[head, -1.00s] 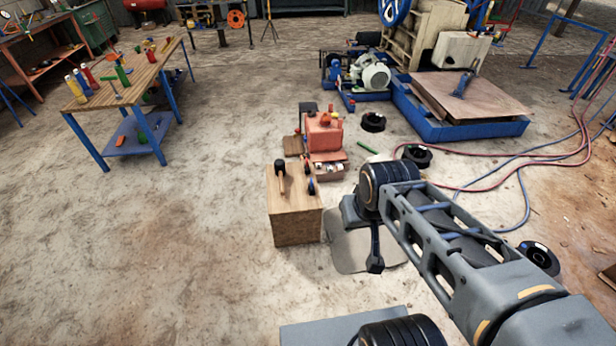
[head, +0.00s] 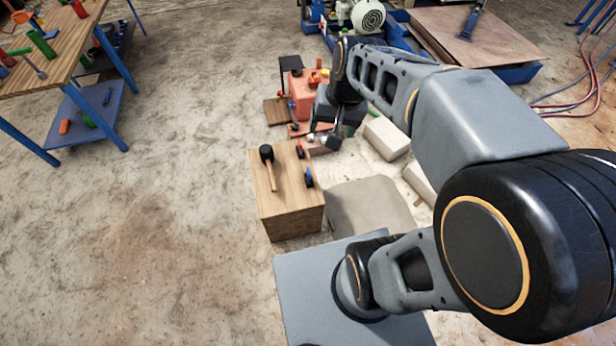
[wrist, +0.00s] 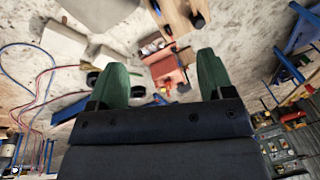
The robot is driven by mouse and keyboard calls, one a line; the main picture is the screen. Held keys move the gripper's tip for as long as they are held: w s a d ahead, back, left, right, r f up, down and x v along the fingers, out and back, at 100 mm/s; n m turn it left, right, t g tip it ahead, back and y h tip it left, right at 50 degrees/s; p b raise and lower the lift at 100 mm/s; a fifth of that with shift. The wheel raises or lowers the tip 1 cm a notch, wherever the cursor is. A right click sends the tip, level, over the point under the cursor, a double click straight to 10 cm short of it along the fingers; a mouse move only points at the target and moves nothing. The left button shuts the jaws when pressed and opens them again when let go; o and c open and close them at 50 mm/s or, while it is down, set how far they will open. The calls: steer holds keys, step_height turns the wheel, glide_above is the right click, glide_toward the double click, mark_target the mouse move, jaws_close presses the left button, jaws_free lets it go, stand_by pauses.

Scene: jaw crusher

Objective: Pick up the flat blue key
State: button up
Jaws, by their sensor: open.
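A small blue and dark object (head: 308,178), possibly the flat blue key, lies near the right edge of the wooden block (head: 287,212). Its exact shape is too small to tell. A black-headed mallet (head: 267,164) and a small red-handled item (head: 299,150) are also on the block. My gripper (head: 325,138) hangs past the block's far right side, apart from it. In the wrist view its two green fingers (wrist: 163,72) are spread with nothing between them. The block (wrist: 178,22) shows at the top of that view, with small dark items on it.
A red machine (head: 300,92) stands just behind the block, close to my gripper. Pale slabs (head: 386,137) lie to its right, and a grey mat (head: 368,207) lies beside the block. A workbench (head: 68,60) stands at upper left. The floor left of the block is clear.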

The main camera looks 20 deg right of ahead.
steer(key=w+d+f+m+g+y+b, duration=0.1)
steer(key=w+d+f+m+y+b, duration=0.25)
steer(key=w+f+b, duration=0.55)
steer(key=w+d+f+m+g+y+b, duration=0.1)
steer(key=w+d+f+m+y+b, duration=0.25)
steer(key=f, duration=1.05)
steer(key=w+d+f+m+g+y+b, duration=0.1)
steer(key=w+f+m+b, duration=0.4)
steer(key=w+f, duration=0.5)
steer(key=m+t+y+b, duration=0.1)
steer(key=m+y+b, duration=0.25)
steer(key=b, duration=0.35)
glide_toward(309, 177)
steer(key=shift+n+y, duration=0.25)
steer(key=shift+n, duration=0.1)
steer(key=a, duration=0.1)
steer(key=w+a+f, duration=0.1)
steer(key=a, duration=0.1)
steer(key=w+a+f, duration=0.1)
steer(key=shift+a+f+b, duration=0.2)
steer(key=shift+b, duration=0.15)
steer(key=shift+b+x, duration=0.85)
steer(key=shift+x, duration=2.3)
steer(key=shift+r, duration=0.15)
steer(key=shift+c, duration=0.2)
steer(key=c, duration=1.1)
